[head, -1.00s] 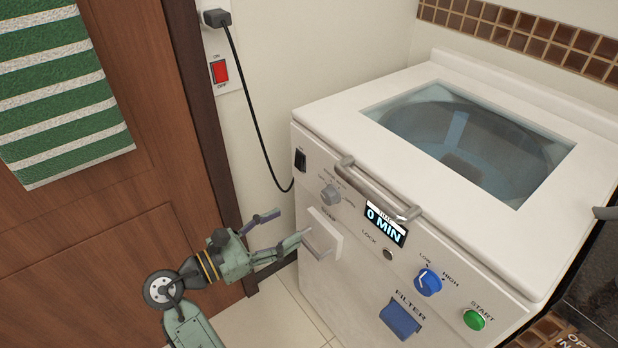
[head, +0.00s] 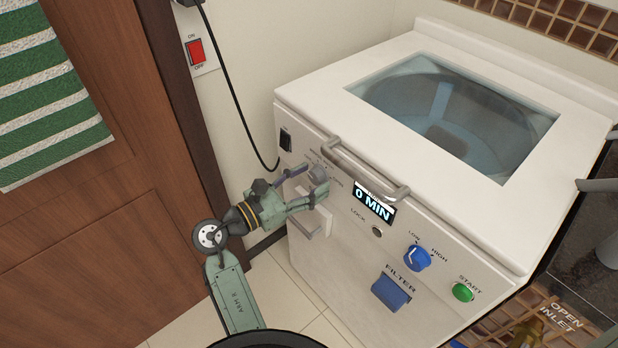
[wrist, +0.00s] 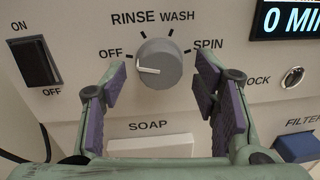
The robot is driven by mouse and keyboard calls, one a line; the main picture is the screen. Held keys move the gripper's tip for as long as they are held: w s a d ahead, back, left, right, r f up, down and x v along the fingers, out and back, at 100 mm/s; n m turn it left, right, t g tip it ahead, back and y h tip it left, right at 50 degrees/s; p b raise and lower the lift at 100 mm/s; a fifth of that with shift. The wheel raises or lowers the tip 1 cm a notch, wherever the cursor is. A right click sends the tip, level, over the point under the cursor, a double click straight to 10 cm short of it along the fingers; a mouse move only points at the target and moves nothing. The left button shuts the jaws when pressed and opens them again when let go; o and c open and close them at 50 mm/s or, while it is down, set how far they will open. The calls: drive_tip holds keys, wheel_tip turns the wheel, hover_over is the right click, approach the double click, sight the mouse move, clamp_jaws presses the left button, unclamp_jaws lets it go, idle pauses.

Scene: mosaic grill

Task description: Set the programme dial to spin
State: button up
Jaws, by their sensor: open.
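The programme dial (wrist: 158,64) is a round grey knob on the washer's front panel, with labels OFF, RINSE, WASH and SPIN around it. Its white pointer line points left, toward OFF. The SPIN label (wrist: 208,44) is at its upper right. In the head view the dial (head: 317,175) is partly hidden by my gripper. My gripper (wrist: 158,80) is open, with one purple-padded finger at the lower left of the dial and one at its lower right. Neither finger clearly touches the dial. In the head view my gripper (head: 302,187) is close to the panel.
The soap drawer (wrist: 150,146) is just below the dial. A black on/off switch (wrist: 36,62) is at left. A metal lid handle (head: 365,172) juts out above the display (head: 374,200). The blue speed knob (head: 417,257) and green start button (head: 463,292) are to the right.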

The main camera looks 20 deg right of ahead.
drive_tip(key=shift+d, duration=0.15)
drive_tip(key=shift+c, duration=0.2)
drive_tip(key=c, duration=1.1)
